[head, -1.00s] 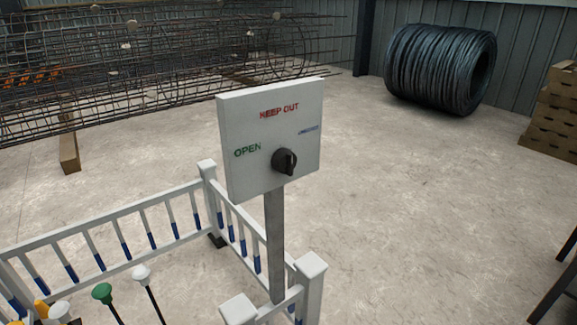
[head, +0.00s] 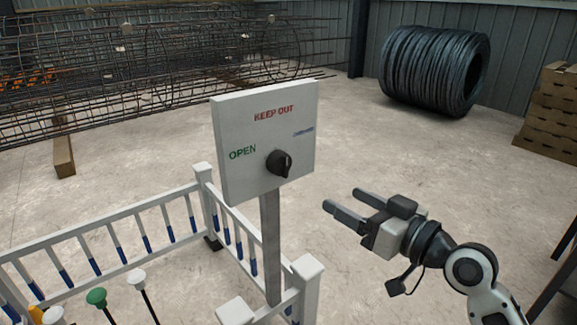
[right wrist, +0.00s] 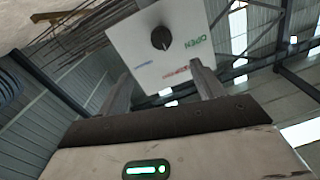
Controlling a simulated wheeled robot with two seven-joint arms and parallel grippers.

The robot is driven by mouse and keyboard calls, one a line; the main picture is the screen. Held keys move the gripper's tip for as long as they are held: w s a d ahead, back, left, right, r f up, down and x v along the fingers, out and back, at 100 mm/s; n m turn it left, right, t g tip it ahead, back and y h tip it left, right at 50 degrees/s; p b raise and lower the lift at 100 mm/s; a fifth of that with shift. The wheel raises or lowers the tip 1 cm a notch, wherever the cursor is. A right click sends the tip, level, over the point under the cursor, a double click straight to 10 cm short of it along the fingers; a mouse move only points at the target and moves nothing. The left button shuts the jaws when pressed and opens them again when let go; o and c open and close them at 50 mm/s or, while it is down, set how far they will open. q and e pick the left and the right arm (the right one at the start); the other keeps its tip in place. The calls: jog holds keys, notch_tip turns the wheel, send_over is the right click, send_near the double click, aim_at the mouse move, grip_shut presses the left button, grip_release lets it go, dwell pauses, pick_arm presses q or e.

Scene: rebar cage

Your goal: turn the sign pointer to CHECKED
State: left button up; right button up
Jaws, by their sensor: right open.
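A white square sign board (head: 240,115) stands tilted in view on a grey post (head: 271,245). It carries red KEEP OUT at the top, green OPEN at the left and small blue lettering at the right, too small to read. A black pointer knob (head: 280,163) sits on its face; which word it points at I cannot tell. My right gripper (head: 342,199) is open and empty, to the right of the board and apart from it. In the right wrist view the board (right wrist: 185,60) and knob (right wrist: 160,38) show upside down beyond the spread fingers (right wrist: 161,70). My left gripper is not in view.
A white railing (head: 110,225) with blue-marked bars runs at the left and below the sign. Several coloured-topped rods (head: 97,297) stand at the lower left. A rebar cage (head: 150,60), a wire coil (head: 435,70) and stacked brown blocks (head: 550,110) lie further back. Open floor surrounds the sign's right side.

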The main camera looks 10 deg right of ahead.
aim_at(288, 166)
jog(key=x, duration=0.5)
jog(key=p+x, duration=0.1)
jog(key=x, duration=0.4)
jog(key=p+x, duration=0.1)
jog(key=x, duration=0.5)
jog(key=shift+s+r, duration=0.1)
jog(key=shift+r, duration=0.25)
jog(key=c, duration=1)
